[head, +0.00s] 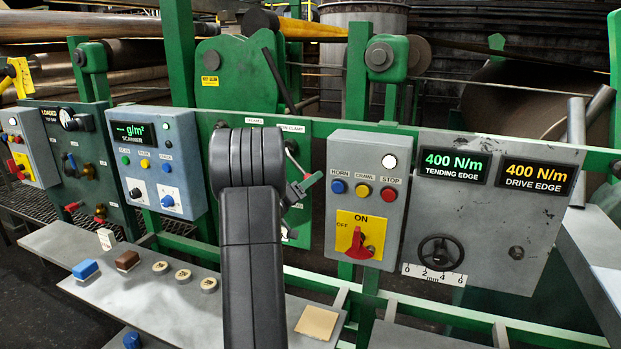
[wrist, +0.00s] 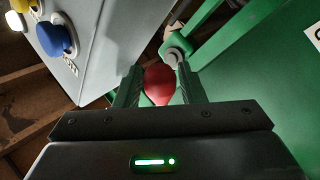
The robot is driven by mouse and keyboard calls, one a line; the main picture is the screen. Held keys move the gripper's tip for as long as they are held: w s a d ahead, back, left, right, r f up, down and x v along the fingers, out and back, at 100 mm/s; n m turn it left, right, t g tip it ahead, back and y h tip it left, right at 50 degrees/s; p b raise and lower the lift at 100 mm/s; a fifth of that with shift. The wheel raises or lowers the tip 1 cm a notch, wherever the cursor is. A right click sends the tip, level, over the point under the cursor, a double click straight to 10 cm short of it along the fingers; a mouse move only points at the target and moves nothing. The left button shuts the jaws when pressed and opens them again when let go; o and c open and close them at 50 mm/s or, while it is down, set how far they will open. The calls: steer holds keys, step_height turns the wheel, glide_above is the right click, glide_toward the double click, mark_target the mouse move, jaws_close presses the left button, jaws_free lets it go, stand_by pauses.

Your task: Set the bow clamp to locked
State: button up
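In the wrist view a rounded red handle end (wrist: 159,84) sits between the two fingertips of my gripper (wrist: 160,88), with a green arm and grey pivot (wrist: 175,56) just beyond. The fingers are close to both sides of the red end; I cannot tell whether they grip it.
The scanner box (head: 158,160) is at left. A shelf (head: 200,310) with small blocks runs below.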

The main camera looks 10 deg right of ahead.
jaws_close()
steer(key=shift+f+b, duration=0.1)
steer(key=shift+b, duration=0.25)
